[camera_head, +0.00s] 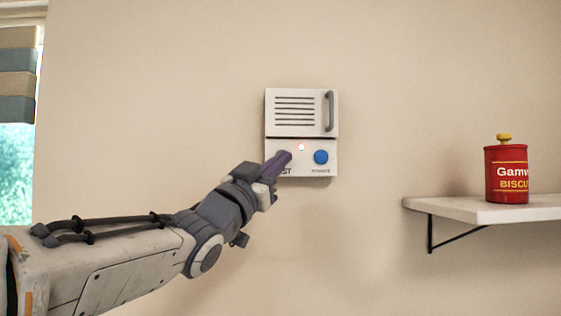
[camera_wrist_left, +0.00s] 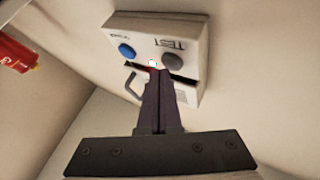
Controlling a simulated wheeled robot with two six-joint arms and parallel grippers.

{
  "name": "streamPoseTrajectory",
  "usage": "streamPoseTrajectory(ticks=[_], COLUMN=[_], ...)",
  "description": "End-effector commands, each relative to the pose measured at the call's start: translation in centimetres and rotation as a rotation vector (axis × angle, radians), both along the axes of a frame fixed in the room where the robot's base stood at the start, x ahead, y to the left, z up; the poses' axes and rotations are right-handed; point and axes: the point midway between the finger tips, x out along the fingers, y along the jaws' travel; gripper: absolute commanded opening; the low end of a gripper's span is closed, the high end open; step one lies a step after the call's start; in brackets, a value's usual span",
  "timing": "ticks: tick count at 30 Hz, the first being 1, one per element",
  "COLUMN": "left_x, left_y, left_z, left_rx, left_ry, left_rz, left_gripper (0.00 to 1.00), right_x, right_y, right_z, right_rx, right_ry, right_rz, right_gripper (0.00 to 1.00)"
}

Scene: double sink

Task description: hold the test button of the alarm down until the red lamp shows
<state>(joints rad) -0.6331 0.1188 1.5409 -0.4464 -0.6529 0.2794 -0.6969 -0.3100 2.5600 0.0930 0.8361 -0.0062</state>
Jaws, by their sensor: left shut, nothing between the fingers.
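The white alarm box (camera_head: 302,112) is fixed on the wall; it also shows upside down in the wrist view (camera_wrist_left: 190,32). Its grey test button (camera_wrist_left: 172,62) lies beside the TEST label; in the head view my fingers hide it. The small lamp (camera_head: 301,147) looks pale with a reddish tint, and in the wrist view the lamp (camera_wrist_left: 152,64) has a white centre with red around it. My left gripper (camera_head: 287,157) is shut and empty, its tips (camera_wrist_left: 157,72) close to the test button. I cannot tell whether they touch it. My right gripper is not in view.
A blue button (camera_head: 321,157) sits right of the lamp, and a grey handle (camera_head: 329,111) is on the upper panel. A shelf (camera_head: 455,208) at right carries a red biscuit tin (camera_head: 506,172). A window with a striped blind (camera_head: 17,75) is at far left.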

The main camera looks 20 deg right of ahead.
Motion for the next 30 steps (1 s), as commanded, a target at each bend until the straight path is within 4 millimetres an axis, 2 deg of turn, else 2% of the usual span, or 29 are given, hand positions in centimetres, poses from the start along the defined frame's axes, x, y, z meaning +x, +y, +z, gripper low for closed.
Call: streamPoseTrajectory(ticks=[3, 14, 30], left_x=[-0.6, -0.9, -5.4], left_y=[0.2, 0.3, 1.5], left_z=[-0.1, 0.0, -0.1], left_rx=[-0.001, -0.001, -0.002], left_ry=[-0.001, -0.001, -0.002], left_rz=[0.0, 0.0, -0.002], left_gripper=[0.0, 0.0, 0.0], right_x=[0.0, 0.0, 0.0], right_y=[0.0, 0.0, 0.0], right_z=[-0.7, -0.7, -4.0], right_rx=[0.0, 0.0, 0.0], right_ry=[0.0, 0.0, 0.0], right_rz=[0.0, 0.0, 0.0], right_gripper=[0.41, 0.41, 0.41])
